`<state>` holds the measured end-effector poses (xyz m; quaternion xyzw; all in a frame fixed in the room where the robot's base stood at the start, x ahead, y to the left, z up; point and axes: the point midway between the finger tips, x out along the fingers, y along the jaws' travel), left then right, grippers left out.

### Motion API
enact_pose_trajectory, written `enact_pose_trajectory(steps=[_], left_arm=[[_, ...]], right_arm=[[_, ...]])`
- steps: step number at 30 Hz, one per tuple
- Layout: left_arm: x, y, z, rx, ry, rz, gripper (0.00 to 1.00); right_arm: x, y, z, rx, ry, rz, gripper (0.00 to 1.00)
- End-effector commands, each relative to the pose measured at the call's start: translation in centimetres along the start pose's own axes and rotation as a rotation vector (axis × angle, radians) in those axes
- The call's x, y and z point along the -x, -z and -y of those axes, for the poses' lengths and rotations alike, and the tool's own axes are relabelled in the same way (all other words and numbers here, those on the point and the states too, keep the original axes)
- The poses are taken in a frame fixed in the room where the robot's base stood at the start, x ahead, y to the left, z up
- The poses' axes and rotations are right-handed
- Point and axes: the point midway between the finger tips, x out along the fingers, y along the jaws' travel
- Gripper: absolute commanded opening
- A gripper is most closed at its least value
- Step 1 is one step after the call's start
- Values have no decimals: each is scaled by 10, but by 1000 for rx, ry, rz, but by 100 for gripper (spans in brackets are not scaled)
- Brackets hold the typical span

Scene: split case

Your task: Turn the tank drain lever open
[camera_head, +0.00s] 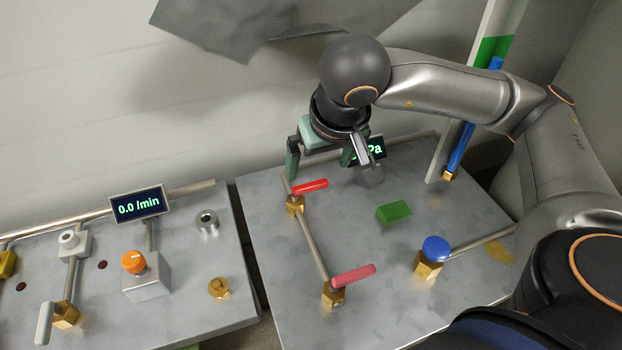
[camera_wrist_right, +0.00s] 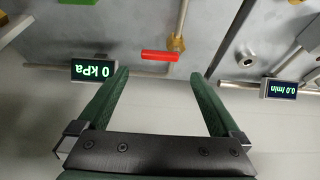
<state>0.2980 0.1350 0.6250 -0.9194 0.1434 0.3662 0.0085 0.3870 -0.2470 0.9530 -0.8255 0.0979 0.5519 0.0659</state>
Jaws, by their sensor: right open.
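Two lever valves stand on the right-hand panel (camera_head: 285,265). The far one has a bright red lever (camera_head: 310,187) on a brass body (camera_head: 295,205). The near one has a pinkish-red lever (camera_head: 353,275) on a brass body (camera_head: 333,295). I cannot tell from any label which is the tank drain. My right gripper (camera_head: 318,170) is open and empty, with green fingers spread above and behind the far red lever. In the right wrist view that red lever (camera_wrist_right: 160,56) lies just beyond the gap between the fingertips (camera_wrist_right: 159,74), apart from them. My left gripper is not in view.
A kPa display (camera_head: 372,148), partly hidden by my gripper, stands near the right finger. A green block (camera_head: 394,212), a blue knob (camera_head: 436,248) and a gauge column with blue fill (camera_head: 461,147) are further right. The left panel holds an orange knob (camera_head: 133,262) and a "0.0 /min" display (camera_head: 139,204).

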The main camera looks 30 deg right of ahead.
Motion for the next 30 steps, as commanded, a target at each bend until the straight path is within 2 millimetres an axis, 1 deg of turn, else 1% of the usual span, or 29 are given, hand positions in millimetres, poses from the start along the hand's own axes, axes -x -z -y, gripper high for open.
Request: enact_pose_trajectory(steps=[1, 6, 9, 12, 16, 24, 26, 30], left_arm=[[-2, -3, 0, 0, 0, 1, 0], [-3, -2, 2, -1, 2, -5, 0], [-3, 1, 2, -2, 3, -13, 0], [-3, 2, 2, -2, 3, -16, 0], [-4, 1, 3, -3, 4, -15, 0], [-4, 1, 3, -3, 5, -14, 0], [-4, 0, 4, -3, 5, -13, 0], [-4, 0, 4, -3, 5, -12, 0]], right_arm=[[-14, -2, -1, -1, -4, 6, 100], [-47, -1, -1, -1, -2, 4, 100], [-61, -1, -1, 0, -2, 3, 100], [-71, 0, 0, -1, 0, 2, 100], [-78, 0, -1, 0, -1, 1, 100], [-79, 0, 0, 0, 0, 0, 100], [-79, 0, 0, 0, 0, 0, 94], [-79, 0, 0, 0, 0, 0, 79]])
